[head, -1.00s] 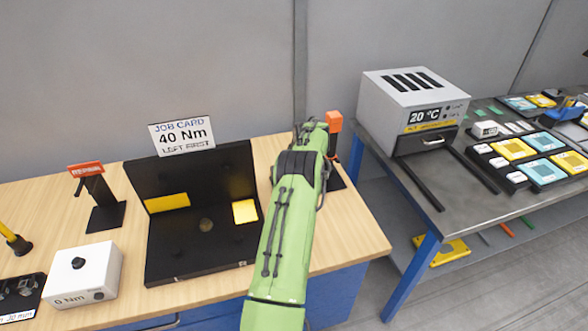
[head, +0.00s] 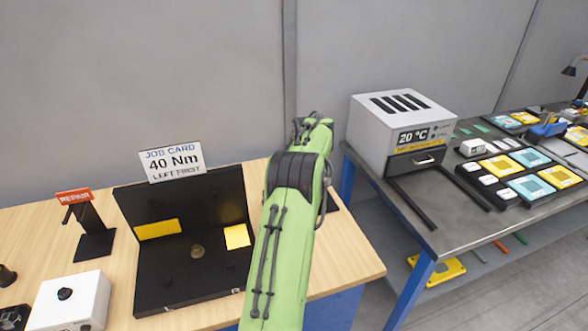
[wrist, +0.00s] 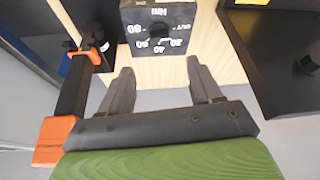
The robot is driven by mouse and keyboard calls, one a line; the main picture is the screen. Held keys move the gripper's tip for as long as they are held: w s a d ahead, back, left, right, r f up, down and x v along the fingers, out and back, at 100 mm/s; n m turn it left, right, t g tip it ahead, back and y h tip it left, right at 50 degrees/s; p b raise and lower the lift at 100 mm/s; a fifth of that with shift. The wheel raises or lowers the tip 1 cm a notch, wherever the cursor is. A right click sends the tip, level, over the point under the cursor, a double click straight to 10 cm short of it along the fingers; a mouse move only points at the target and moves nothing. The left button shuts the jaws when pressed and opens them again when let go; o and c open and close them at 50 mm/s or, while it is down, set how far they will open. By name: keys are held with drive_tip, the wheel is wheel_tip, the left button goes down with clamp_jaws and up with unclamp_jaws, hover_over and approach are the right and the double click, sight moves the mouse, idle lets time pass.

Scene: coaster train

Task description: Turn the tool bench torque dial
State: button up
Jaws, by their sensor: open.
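The torque dial (wrist: 160,31) shows at the top of the wrist view: a black plate with a round scale marked in Nm, seen upside down. Its centre is dark and its pointer is too small to read. My gripper (wrist: 158,72) is open and empty. Its two fingers lie apart below the dial plate in the wrist view, not around it. In the head view my green arm hides the gripper and the dial. A white box with a black knob (head: 65,294) stands on the bench at the lower left. A job card (head: 173,161) reads 40 Nm, left first.
An open black case (head: 185,283) lies left of my arm. A red-topped repair stand (head: 92,238) is behind it to the left. A grey oven (head: 400,128) sits on the right-hand table.

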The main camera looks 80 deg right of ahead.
drive_tip(key=v, duration=0.4)
idle(0.5)
